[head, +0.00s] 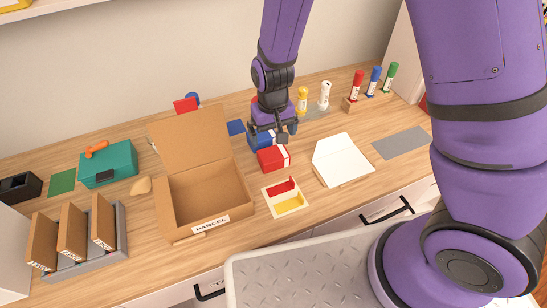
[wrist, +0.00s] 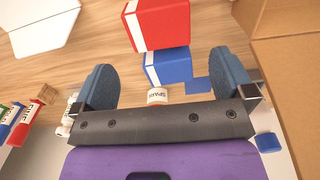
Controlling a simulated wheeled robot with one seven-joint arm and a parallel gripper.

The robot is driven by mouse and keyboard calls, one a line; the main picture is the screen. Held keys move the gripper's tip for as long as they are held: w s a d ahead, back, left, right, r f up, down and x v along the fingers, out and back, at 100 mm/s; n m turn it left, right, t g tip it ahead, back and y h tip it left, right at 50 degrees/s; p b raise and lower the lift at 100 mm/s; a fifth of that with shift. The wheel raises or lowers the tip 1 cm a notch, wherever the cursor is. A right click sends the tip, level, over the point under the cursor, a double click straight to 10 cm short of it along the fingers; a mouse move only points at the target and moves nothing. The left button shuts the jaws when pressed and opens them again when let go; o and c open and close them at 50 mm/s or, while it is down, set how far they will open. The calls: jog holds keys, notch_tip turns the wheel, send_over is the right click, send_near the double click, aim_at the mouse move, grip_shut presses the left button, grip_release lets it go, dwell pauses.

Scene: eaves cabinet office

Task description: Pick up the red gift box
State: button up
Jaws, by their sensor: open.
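The red gift box (head: 270,160), with a white band near one end, sits on the wooden counter just right of the open parcel carton. In the wrist view the red gift box (wrist: 160,25) is at the top centre, beyond the fingertips. My gripper (head: 272,132) is above the counter, close to the blue box (head: 260,140) behind the red one. In the wrist view the two fingers of my gripper (wrist: 162,65) are wide apart. The blue box (wrist: 168,68) shows between them, below them or at their level; I cannot tell which. Nothing is gripped.
The open carton marked PARCEL (head: 207,200) stands at left with raised flaps. A red and yellow sectioned tray (head: 270,205) and an open white box (head: 343,165) are in front. Yellow (head: 302,99) and white (head: 325,94) bottles stand behind. The grey mat (head: 402,142) is bare.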

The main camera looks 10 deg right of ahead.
aim_at(274, 153)
jog(key=shift+w+d+f, duration=0.1)
jog(key=shift+f, duration=4.8)
jog(key=c, duration=0.7)
